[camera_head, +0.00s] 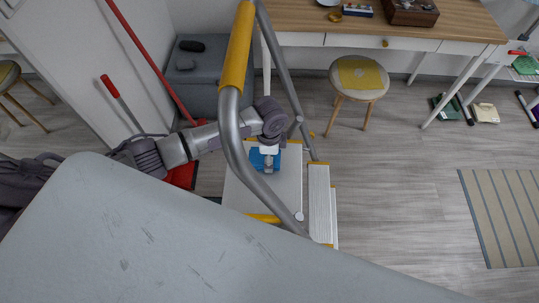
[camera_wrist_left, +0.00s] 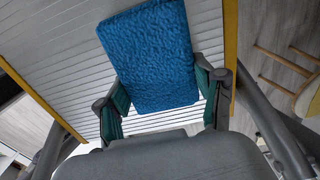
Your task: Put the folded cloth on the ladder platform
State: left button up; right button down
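The folded blue cloth (camera_head: 257,161) is at the white ladder platform (camera_head: 288,190), under my left gripper (camera_head: 268,166). In the left wrist view the cloth (camera_wrist_left: 152,55) lies flat over the platform's ribbed surface (camera_wrist_left: 60,50), inside its yellow edges. The fingers of my left gripper (camera_wrist_left: 163,105) are spread on either side of the cloth's near end. My right gripper is out of view.
The ladder's grey rail with yellow grip (camera_head: 237,55) curves close around my left arm. A stool (camera_head: 359,77) and a wooden desk (camera_head: 300,20) stand behind. A grey storage box (camera_head: 197,75) and a red broom handle (camera_head: 150,60) are at left. A striped rug (camera_head: 505,215) lies right; the floor before it is clear.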

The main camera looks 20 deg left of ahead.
pick_arm(q)
jog(key=o, duration=0.5)
jog(key=shift+c, duration=0.2)
jog(key=shift+r, duration=0.1)
notch_tip(320, 180, up, 12)
jog(key=shift+r, duration=0.15)
dwell(0.4)
